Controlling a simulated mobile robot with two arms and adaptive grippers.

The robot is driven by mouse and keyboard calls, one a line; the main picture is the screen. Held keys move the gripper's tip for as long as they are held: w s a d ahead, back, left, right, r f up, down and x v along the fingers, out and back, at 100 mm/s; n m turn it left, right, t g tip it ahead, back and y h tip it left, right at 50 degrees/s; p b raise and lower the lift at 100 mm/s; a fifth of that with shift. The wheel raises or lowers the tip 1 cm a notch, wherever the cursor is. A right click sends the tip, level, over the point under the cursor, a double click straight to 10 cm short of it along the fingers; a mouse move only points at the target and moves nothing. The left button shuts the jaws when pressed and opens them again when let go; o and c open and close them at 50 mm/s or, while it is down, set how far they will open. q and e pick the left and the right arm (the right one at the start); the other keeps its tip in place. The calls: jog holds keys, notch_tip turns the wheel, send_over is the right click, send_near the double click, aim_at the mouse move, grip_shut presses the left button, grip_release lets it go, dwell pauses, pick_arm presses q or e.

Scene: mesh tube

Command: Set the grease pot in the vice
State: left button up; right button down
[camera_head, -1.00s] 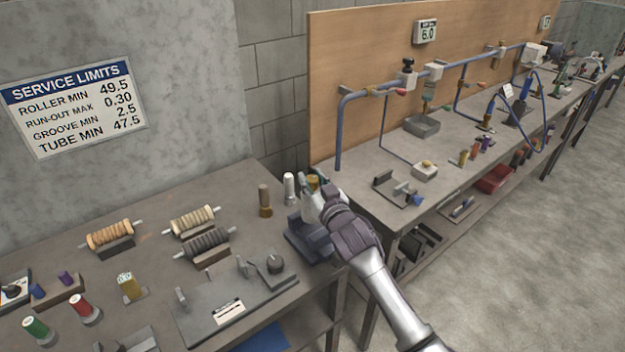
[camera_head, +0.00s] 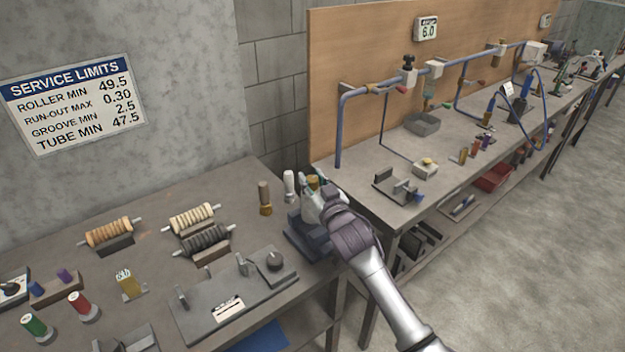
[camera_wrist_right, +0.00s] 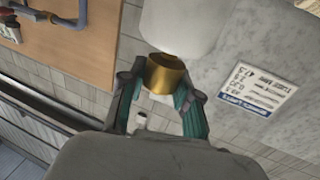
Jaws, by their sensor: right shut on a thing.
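The dark blue-grey vice (camera_head: 299,238) is directly below the gripper. The gripper and pot hide part of its jaws, so I cannot tell whether the pot touches them. My left gripper is not in view.
Several wound rollers (camera_head: 193,219) rest farther left. A second bench (camera_head: 440,160) runs along the right wall.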

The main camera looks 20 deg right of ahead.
jog(key=shift+f+b, duration=1.45)
jog(key=shift+f, duration=0.7)
dwell(1.4)
jog(key=c, duration=0.7)
grip_release()
jog(key=shift+c, duration=0.2)
jog(key=shift+f, duration=0.1)
